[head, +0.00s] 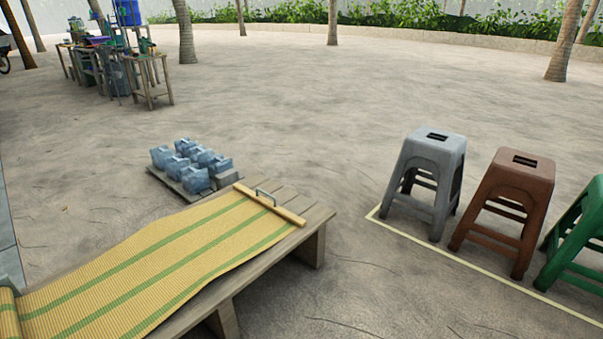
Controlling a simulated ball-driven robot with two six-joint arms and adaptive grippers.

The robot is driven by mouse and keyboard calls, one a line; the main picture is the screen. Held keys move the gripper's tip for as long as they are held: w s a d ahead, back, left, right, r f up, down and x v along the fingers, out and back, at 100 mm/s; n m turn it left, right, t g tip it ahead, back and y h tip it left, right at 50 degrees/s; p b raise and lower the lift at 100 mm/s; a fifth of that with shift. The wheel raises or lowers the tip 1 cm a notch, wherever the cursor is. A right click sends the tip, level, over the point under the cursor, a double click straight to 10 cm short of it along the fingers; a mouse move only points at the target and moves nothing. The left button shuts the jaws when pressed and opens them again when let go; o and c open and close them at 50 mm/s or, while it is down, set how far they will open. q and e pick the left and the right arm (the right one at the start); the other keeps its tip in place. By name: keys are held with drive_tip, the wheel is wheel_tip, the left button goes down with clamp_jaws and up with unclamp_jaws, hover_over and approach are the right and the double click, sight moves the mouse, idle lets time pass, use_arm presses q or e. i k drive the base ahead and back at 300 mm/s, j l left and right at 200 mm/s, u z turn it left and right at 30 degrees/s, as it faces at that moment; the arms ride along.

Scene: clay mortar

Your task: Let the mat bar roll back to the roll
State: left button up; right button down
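A yellow mat with green stripes (150,262) lies unrolled along a low wooden bench (318,216). Its wooden bar (270,205) lies across the mat's far right end, near the end of the bench. A dark metal handle (264,195) stands up from the middle of the bar. The roll (8,312) shows at the lower left edge of the view, partly cut off. Neither of my grippers is in view, and nothing touches the bar or its handle.
Several blue-grey wrapped blocks (194,178) sit on a pallet behind the bench. Grey (431,155), brown (516,186) and green (585,232) stools stand at the right behind a pale ground line (470,257). Cluttered tables (150,78) stand far left. Open sandy ground lies between.

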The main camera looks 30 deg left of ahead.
sight(299, 221)
drive_tip(key=i+u, duration=0.25)
drive_tip(key=i, duration=0.5)
drive_tip(key=i+l+u, duration=0.2)
drive_tip(key=i, duration=0.5)
drive_tip(key=i+u, duration=0.25)
drive_tip(key=u, duration=0.2)
drive_tip(key=i+l+u, duration=0.15)
drive_tip(key=u, duration=0.35)
drive_tip(key=i+u, duration=0.1)
drive_tip(key=u, duration=0.3)
drive_tip(key=i+j+u, duration=0.1)
drive_tip(key=u, duration=0.3)
drive_tip(key=i+u, duration=0.2)
drive_tip(key=u, duration=0.2)
